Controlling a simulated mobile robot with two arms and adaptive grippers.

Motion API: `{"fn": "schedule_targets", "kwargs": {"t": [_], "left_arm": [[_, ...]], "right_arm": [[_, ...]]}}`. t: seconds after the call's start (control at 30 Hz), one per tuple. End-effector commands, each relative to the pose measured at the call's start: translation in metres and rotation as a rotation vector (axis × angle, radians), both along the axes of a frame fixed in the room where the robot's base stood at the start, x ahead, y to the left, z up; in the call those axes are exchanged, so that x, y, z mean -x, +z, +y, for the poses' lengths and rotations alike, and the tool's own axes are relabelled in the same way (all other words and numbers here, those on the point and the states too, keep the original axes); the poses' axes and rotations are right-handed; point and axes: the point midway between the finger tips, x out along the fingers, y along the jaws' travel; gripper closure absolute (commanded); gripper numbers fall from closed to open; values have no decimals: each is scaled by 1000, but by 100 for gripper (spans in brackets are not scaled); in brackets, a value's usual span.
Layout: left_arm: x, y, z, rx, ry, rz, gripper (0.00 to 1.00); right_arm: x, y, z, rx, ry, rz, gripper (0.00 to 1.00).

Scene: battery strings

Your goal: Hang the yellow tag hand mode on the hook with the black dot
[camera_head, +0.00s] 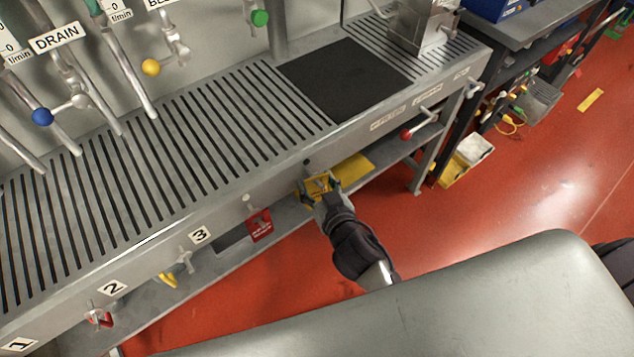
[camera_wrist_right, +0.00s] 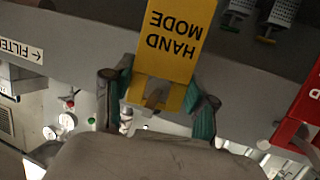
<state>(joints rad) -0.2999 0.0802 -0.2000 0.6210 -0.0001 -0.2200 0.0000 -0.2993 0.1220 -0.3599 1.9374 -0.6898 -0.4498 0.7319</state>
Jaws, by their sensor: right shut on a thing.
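My right gripper (camera_head: 322,190) is shut on the yellow hand mode tag, which shows between its fingers at the bench's front edge. In the right wrist view the tag (camera_wrist_right: 178,38) reads HAND MODE upside down, between the gripper's green-padded fingers (camera_wrist_right: 160,105). A pale grey piece (camera_wrist_right: 156,97) shows at the tag's opening; I cannot tell whether it is a hook passing through. A black dot (camera_head: 307,161) is on the bench front just above the gripper. The hook below it is hidden by gripper and tag. My left gripper is not in view.
A red tag (camera_head: 260,225) hangs left of the gripper, also in the wrist view (camera_wrist_right: 306,105). Hooks numbered 2 and 3 (camera_head: 184,260) are further left. A red-knobbed valve (camera_head: 407,134) is right. A yellow flat piece (camera_head: 354,168) shows behind the gripper; its belonging is unclear.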

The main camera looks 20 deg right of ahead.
Motion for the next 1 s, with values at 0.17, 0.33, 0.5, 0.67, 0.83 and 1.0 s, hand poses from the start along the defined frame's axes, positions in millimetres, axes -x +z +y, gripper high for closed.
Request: {"fn": "schedule_targets", "kwargs": {"t": [0.17, 0.33, 0.5, 0.67, 0.83, 1.0], "left_arm": [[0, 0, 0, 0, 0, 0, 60], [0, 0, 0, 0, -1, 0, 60], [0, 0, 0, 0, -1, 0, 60], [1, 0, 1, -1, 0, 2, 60], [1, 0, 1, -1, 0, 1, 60], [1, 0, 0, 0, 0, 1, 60]], "right_arm": [[0, 0, 0, 0, 0, 0, 37], [0, 0, 0, 0, 0, 0, 14], [0, 0, 0, 0, 0, 0, 14], [3, 0, 0, 0, 0, 1, 14], [23, 5, -2, -2, -1, 3, 14], [59, 17, -5, -3, -1, 4, 14]]}}
